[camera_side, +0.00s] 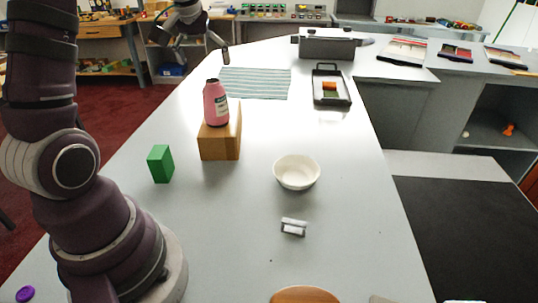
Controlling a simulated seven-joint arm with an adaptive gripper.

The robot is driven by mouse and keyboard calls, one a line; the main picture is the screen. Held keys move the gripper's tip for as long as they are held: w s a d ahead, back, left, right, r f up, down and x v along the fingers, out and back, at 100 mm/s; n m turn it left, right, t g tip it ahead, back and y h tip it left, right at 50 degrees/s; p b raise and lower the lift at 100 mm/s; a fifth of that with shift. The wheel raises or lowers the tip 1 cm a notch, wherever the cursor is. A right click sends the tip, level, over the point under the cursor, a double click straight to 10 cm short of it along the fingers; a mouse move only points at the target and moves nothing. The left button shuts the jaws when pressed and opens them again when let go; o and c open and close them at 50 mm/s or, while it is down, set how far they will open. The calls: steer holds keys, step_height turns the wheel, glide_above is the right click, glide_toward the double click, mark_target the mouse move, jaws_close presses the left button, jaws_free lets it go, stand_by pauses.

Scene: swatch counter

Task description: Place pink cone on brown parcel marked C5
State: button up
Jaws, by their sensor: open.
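A pink bottle-shaped object with a dark cap end and a pale label (216,103) stands upright on a brown block (220,148), on the light grey counter. I see no plain cone, and I cannot read any C5 mark on the brown block. My gripper (192,42) is at the top of the view, beyond the block and over the counter's far left edge. Its fingers are spread and nothing shows between them. It is well apart from the pink object.
A green block (160,164) stands left of the brown block. A white bowl (296,173) and a small white-and-grey item (294,227) lie to the right. A striped mat (255,83) and a black tray (331,100) lie farther back. The front middle of the counter is mostly clear.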

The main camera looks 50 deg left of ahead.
steer(key=s+d+m+t+h, duration=0.1)
steer(key=s+d+m, duration=0.3)
steer(key=d, duration=0.6)
steer(key=s+d+m+t+h, duration=0.1)
steer(key=s+d+m, duration=0.4)
steer(key=d, duration=0.6)
steer(key=shift+s+f+h, duration=0.35)
steer(key=shift+s+h, duration=0.25)
steer(key=shift+s, duration=0.25)
